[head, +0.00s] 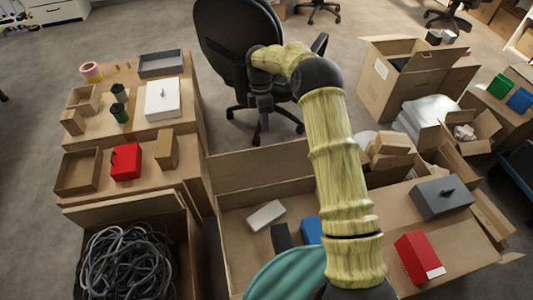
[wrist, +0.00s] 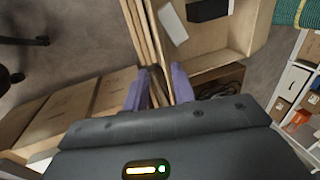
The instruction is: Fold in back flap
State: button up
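The open carton (head: 230,222) stands at the middle front in the head view. Its back flap (head: 262,169) stands up along the far edge. My gripper (head: 265,123) is over the far side of the carton, just above the flap's top edge, pointing down. In the wrist view my gripper's purple fingers (wrist: 160,88) are apart, with cardboard edges of the carton's far side (wrist: 147,45) running between them. I cannot tell whether the fingers touch the cardboard. A white box (head: 266,215), a black box (head: 281,237) and a blue item (head: 311,230) lie inside the carton.
A carton of dark cables (head: 130,262) stands to the left, with cartons bearing a red box (head: 126,161) and other goods behind it. A black office chair (head: 240,45) is behind the gripper. Cartons with a grey box (head: 441,197) and red box (head: 418,256) stand right.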

aim_at(267, 151)
jog(key=b+x, duration=0.1)
jog(key=x, duration=1.3)
jog(key=shift+b, duration=0.35)
jog(key=shift+c, duration=0.3)
grip_shut()
dwell(0.4)
